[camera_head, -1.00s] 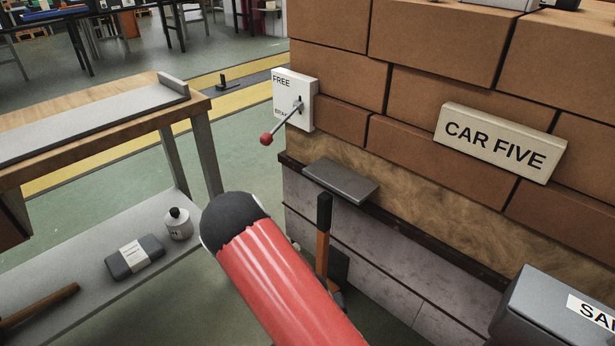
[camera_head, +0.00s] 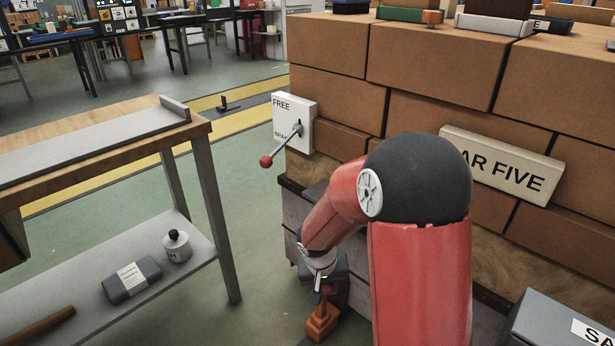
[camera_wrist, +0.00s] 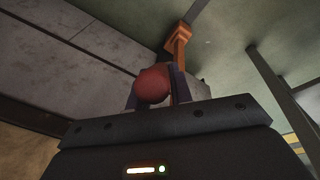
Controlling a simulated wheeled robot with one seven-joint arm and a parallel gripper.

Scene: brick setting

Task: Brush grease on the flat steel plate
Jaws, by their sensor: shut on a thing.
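My gripper (camera_head: 325,284) is low beside the front of the brick stack. It is shut on a tool with a rounded red end (camera_wrist: 153,84), between the dark fingers in the wrist view. An orange part with a wider end (camera_wrist: 178,42) reaches beyond the fingers; it also shows below the gripper in the head view (camera_head: 322,322). Bristles cannot be made out. A long flat grey plate (camera_head: 95,148) lies on the wooden bench. A smaller grey slab on the stack's ledge is mostly hidden behind my arm. I cannot tell which is the steel plate.
A lever with a red knob (camera_head: 266,161) projects from the white box marked FREE (camera_head: 293,122). The bench's lower shelf holds a small white container (camera_head: 177,246) and a grey packet (camera_head: 132,281). A labelled grey box (camera_head: 565,315) stands at lower right. Floor between bench and stack is open.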

